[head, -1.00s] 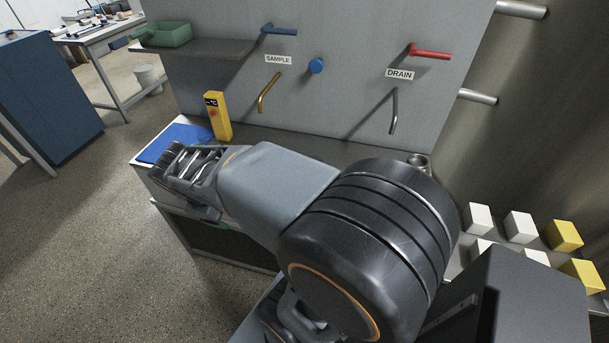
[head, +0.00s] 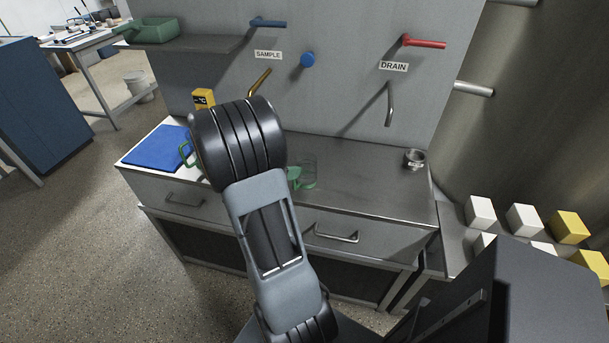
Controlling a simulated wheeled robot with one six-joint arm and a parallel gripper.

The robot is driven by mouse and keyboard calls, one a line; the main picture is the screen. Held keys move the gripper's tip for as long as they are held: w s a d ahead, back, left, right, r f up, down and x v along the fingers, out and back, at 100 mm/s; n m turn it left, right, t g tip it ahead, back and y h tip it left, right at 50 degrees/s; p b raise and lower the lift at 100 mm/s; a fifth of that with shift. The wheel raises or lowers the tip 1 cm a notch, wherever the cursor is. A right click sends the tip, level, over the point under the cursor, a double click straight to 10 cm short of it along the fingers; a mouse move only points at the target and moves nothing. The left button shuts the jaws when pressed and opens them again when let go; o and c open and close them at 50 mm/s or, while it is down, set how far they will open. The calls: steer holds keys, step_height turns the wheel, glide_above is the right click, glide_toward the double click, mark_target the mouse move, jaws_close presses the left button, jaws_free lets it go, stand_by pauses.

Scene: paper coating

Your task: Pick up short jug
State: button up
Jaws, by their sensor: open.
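Two green-handled things stand on the steel bench, partly hidden by my arm. One shows only a green loop handle (head: 185,153) left of my arm, by the blue mat. The other is a clear vessel (head: 309,172) with green parts, just right of my arm. Either may be a jug; I cannot tell which is the short one. My arm rises from the bottom of the head view, and its black rounded joint covers the bench between them. My gripper does not show.
A blue mat (head: 156,149) lies at the bench's left end, and a yellow meter (head: 203,98) stands behind my arm. A small metal cup (head: 415,159) is at the right. Taps and pipes stick out from the back panel. The bench's right half (head: 365,182) is mostly clear.

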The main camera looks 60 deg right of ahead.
mark_target(314, 159)
steer(key=shift+x, duration=3.2)
steer(key=shift+s+r, duration=0.1)
steer(key=shift+c, duration=0.4)
steer(key=c, duration=1.3)
steer(key=shift+r, duration=0.1)
